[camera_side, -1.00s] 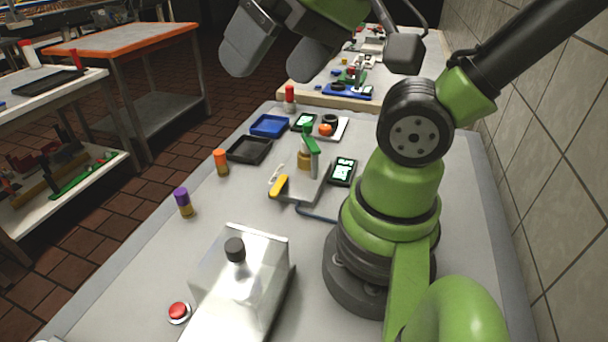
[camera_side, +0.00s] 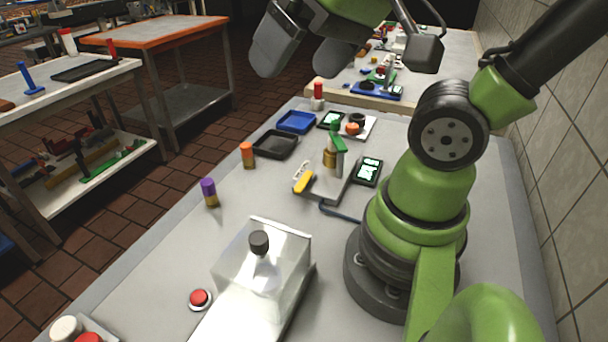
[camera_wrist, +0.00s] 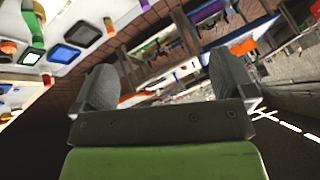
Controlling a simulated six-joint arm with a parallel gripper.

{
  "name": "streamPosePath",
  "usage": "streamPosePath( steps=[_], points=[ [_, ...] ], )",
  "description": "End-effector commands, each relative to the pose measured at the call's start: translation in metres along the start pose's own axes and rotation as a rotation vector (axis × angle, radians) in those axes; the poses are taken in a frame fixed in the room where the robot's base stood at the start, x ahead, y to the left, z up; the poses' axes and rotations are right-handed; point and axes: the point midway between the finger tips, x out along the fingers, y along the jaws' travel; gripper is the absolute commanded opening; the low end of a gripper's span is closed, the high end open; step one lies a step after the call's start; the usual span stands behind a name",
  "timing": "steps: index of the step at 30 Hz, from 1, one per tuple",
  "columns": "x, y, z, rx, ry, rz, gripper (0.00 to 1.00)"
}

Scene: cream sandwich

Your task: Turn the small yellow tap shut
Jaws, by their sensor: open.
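The small yellow tap (camera_side: 303,183) shows in the side view as a yellow handle at the front left corner of a pale fixture (camera_side: 325,190) on the table. Behind it on the fixture stand a brass-coloured cylinder (camera_side: 329,158) and a green lever (camera_side: 338,142). My gripper (camera_side: 302,62) is high at the top of the side view, well away from the tap, with its two grey fingers apart. In the wrist view my gripper (camera_wrist: 163,80) is open with nothing between the fingers. I cannot clearly make out the tap there.
A clear box (camera_side: 262,265) with a black knob and a red button (camera_side: 200,299) are at the front. A purple-topped cylinder (camera_side: 209,192), an orange one (camera_side: 247,155), a black tray (camera_side: 276,145) and a blue tray (camera_side: 296,122) line the left edge. A dark display (camera_side: 368,171) is right of the fixture.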

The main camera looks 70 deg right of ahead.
Motion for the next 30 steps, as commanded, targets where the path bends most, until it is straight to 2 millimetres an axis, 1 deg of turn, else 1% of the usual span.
streamPosePath(
  steps=[1, 5, 9, 12, 15, 18, 22, 26, 30],
  points=[
    [0.010, 0.007, -0.007, -0.012, -0.034, 0.040, 1.00],
    [0.041, 0.031, -0.024, -0.076, -0.127, 0.137, 1.00],
    [0.077, 0.066, -0.034, -0.152, -0.250, 0.210, 1.00],
    [0.103, 0.093, -0.034, -0.204, -0.344, 0.237, 1.00],
    [0.125, 0.118, -0.028, -0.250, -0.427, 0.243, 1.00],
    [0.142, 0.137, -0.020, -0.285, -0.492, 0.237, 1.00],
    [0.154, 0.151, -0.013, -0.313, -0.538, 0.226, 1.00],
    [0.161, 0.156, -0.008, -0.323, -0.553, 0.221, 1.00],
    [0.174, 0.160, 0.000, -0.321, -0.556, 0.220, 1.00]
  ],
)
